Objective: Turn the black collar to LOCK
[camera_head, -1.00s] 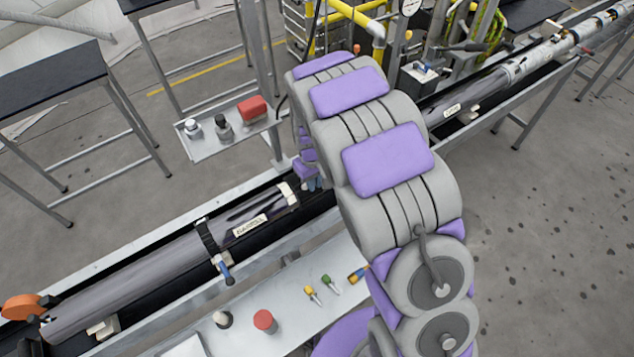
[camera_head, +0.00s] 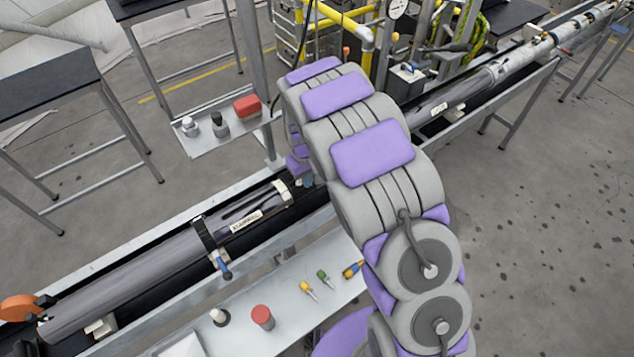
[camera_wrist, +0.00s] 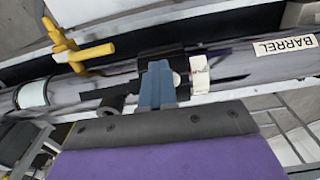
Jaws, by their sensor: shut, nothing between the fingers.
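In the wrist view the black collar (camera_wrist: 161,57) is around the tube, left of a white ring (camera_wrist: 200,74). My gripper (camera_wrist: 158,84) has blue fingers that are shut with nothing between them. They overlap the collar's near side; I cannot tell if they touch it. A small black knob (camera_wrist: 112,101) shows left of the fingers. No LOCK mark is readable. The grey tube with the BARREL label (camera_wrist: 285,45) extends right. In the head view the barrel (camera_head: 130,272) lies in its trough, and my arm hides the collar and gripper.
A yellow handle (camera_wrist: 82,52) stands out left of the collar in the wrist view. In the head view a strap clamp (camera_head: 208,238) holds the barrel. A side tray (camera_head: 285,318) carries screwdrivers and a red-topped item (camera_head: 262,316). A small shelf (camera_head: 205,148) stands behind.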

